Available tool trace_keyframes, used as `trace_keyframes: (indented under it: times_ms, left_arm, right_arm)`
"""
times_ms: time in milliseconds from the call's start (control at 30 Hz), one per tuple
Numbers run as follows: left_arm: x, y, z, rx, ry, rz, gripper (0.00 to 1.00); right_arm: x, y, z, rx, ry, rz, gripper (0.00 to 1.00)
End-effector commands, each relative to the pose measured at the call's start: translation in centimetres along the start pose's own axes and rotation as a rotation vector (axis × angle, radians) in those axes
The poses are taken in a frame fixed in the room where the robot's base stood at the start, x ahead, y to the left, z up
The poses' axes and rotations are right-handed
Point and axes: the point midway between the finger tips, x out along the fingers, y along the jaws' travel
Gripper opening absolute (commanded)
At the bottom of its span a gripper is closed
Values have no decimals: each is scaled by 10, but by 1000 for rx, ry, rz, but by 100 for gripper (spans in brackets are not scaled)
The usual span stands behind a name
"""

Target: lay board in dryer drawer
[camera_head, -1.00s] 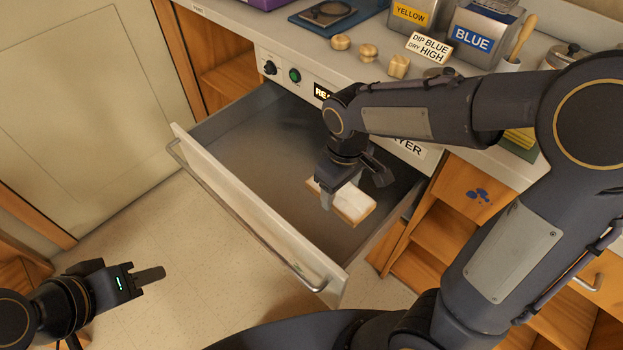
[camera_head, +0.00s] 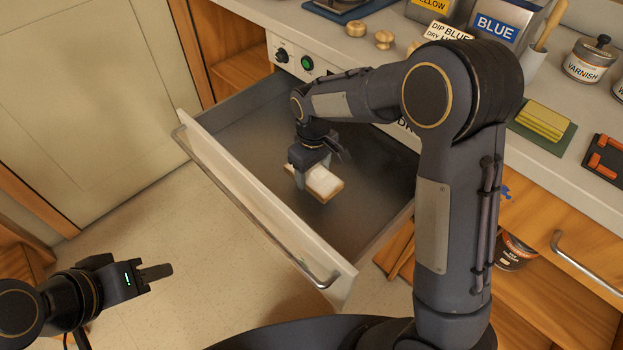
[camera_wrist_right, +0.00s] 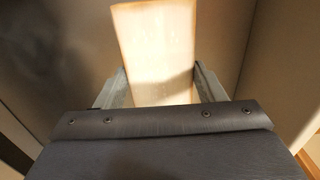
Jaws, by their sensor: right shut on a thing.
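The board (camera_head: 322,182) is a small block with a white top and wooden edges. My right gripper (camera_head: 311,178) is shut on it, over the inside of the open dryer drawer. In the right wrist view the board (camera_wrist_right: 158,45) sticks out from between the two fingers (camera_wrist_right: 164,88). I cannot tell whether the board touches the drawer floor. The dryer drawer (camera_head: 240,195) is pulled out, with a pale front, a metal bar handle and a dark grey inside. My left gripper (camera_head: 157,272) is empty at the lower left, away from the drawer; its finger gap does not show clearly.
The counter above holds wooden knobs (camera_head: 384,40), a blue-labelled tin (camera_head: 493,28), a varnish jar (camera_head: 589,62) and a yellow sponge (camera_head: 543,120). A dark can (camera_head: 513,252) stands in the shelf at right. The drawer's left part is clear.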

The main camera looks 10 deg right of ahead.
Motion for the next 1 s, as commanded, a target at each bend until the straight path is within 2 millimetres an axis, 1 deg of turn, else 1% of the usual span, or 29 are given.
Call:
trace_keyframes:
  times_ms: [133,300,367,600,733,767,900,1000]
  left_arm:
    - [3,-1,1,0,0,0,36]
    - [8,-4,4,0,0,0,36]
    - [8,-4,4,0,0,0,36]
    - [8,-4,4,0,0,0,36]
    - [10,-5,5,0,0,0,36]
    - [9,-4,5,0,0,0,36]
    - [9,-4,4,0,0,0,36]
    - [9,-4,5,0,0,0,36]
  right_arm:
    - [12,2,-8,0,-1,0,38]
    - [38,1,-8,0,-3,-1,38]
    - [41,1,-8,0,-1,0,38]
    - [40,1,-8,0,0,0,38]
    - [45,1,-8,0,0,0,38]
    - [44,1,-8,0,0,0,67]
    - [43,1,-8,0,-1,0,85]
    - [43,1,-8,0,0,0,85]
